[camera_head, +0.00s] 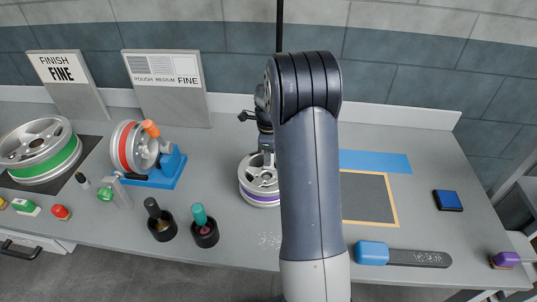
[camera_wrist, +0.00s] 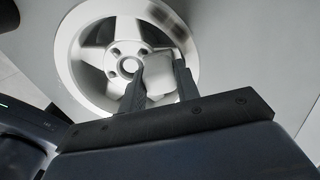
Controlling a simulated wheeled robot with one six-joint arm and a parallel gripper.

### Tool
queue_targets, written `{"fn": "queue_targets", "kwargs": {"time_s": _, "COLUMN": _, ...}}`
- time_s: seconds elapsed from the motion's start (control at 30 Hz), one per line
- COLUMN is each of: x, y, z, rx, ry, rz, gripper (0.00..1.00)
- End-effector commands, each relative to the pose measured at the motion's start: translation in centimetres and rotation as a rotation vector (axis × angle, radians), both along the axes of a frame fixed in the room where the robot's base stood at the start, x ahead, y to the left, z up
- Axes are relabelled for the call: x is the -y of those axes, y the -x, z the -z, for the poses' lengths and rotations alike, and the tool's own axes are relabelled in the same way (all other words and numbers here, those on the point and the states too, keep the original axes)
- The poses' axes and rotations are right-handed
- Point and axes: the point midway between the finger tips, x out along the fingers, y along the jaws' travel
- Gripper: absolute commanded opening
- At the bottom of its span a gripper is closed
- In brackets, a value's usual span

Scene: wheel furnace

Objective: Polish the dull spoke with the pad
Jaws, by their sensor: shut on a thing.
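A silver spoked wheel with a purple band (camera_head: 259,187) lies flat on the bench, partly behind my arm. It also shows in the wrist view (camera_wrist: 70,48), with its hub, bolt holes and spokes. My gripper (camera_wrist: 160,80) is shut on a pale, whitish pad (camera_wrist: 158,68), held over the wheel beside the hub. I cannot tell whether the pad touches the wheel. In the head view my gripper (camera_head: 266,145) is above the wheel, partly hidden by my arm.
A green-banded wheel (camera_head: 62,160) and a red-banded wheel on a blue stand (camera_head: 165,170) are left. Two dark cups (camera_head: 161,230) hold handled tools. A "FINISH FINE" board (camera_head: 65,82) stands behind. A framed mat (camera_head: 370,198) and a blue-handled file (camera_head: 415,257) lie right.

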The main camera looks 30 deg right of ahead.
Motion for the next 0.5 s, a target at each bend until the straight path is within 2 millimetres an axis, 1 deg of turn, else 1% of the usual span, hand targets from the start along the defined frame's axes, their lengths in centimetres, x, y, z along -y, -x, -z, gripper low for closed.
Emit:
{"fn": "queue_targets", "kwargs": {"time_s": 0.3, "x": -0.62, "y": 0.87, "z": -0.09, "rx": 0.002, "ry": 0.002, "rz": -0.001, "gripper": 0.12}}
{"fn": "queue_targets", "kwargs": {"time_s": 0.5, "x": -0.36, "y": 0.51, "z": -0.10, "rx": 0.002, "ry": 0.002, "rz": 0.000, "gripper": 0.12}}
